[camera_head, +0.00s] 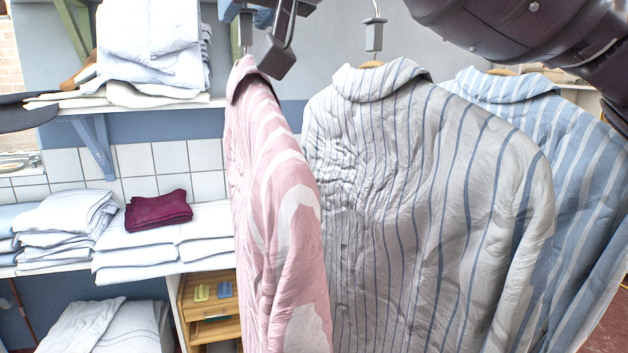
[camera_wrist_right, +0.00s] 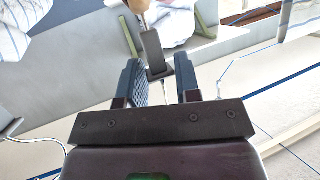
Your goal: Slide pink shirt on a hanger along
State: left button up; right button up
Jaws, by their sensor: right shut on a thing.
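The pink striped shirt (camera_head: 285,200) hangs in the middle of the head view, turned nearly edge-on. A grey block (camera_head: 245,30) is on its hanger stem above the collar. My right gripper (camera_head: 247,14) is at the top of the head view, shut on this hanger block. In the right wrist view, the block (camera_wrist_right: 152,50) shows at the blue-padded fingers of my right gripper (camera_wrist_right: 160,76), with a bit of wooden hanger beyond it. The shirt's front and most of the hanger are hidden. My left gripper is not in view.
A grey striped shirt (camera_head: 420,190) hangs close to the right of the pink one, and a blue striped shirt (camera_head: 590,190) beyond it. Shelves with folded linen (camera_head: 150,45) and a maroon cloth (camera_head: 158,210) stand at the left. A wooden drawer unit (camera_head: 208,310) is below.

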jog(key=shift+s+a+r, duration=0.1)
jog(key=shift+s+a, duration=0.15)
jog(key=shift+a, duration=0.5)
jog(key=shift+s+a, duration=0.25)
jog(key=shift+a, duration=0.6)
jog(key=shift+s+a+r, duration=0.15)
jog(key=shift+s+a, duration=0.15)
jog(key=shift+a, duration=0.5)
jog(key=shift+s+a+r, duration=0.1)
jog(key=shift+s+a, duration=0.15)
jog(key=shift+a, duration=0.55)
jog(key=o, duration=1.1)
jog(key=shift+f, duration=0.1)
jog(key=shift+d, duration=0.1)
jog(key=shift+b+v, duration=0.9)
jog(key=shift+v, duration=2.1)
